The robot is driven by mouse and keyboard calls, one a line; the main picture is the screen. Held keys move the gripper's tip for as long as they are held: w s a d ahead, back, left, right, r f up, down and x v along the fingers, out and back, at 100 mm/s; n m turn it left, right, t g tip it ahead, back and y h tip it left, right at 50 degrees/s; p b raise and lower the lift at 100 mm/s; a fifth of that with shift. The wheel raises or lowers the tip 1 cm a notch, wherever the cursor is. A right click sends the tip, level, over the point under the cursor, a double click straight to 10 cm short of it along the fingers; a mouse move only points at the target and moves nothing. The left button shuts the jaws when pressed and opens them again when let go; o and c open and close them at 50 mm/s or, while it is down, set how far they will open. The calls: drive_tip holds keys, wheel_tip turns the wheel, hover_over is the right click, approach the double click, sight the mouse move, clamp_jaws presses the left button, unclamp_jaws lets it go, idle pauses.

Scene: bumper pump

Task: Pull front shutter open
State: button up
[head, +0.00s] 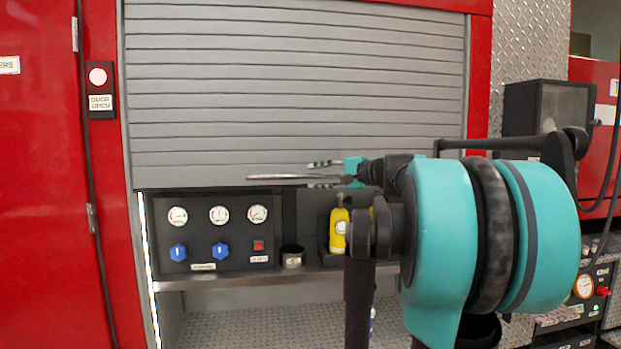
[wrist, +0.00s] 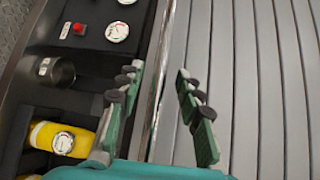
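The grey slatted front shutter (head: 295,90) is partly raised, with its bottom edge above a lit compartment. A thin silver handle bar (head: 272,177) runs along the lower part of the shutter. My gripper (head: 312,175) is at this bar, with one finger above it and one below. In the wrist view the shutter (wrist: 260,80) fills the right side. There my gripper (wrist: 159,72) is open, its two fingers apart on either side of the shutter's metal lower edge. I cannot tell whether either finger touches the bar.
Under the shutter are a gauge panel (head: 217,236) with blue knobs, a small metal cup (head: 292,256) and a yellow cylinder (head: 339,229) with a gauge. A red door (head: 45,200) stands at the left. A dark box (head: 530,108) and hoses are at the right.

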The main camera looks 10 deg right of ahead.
drive_tip(key=shift+x, duration=1.4)
clamp_jaws()
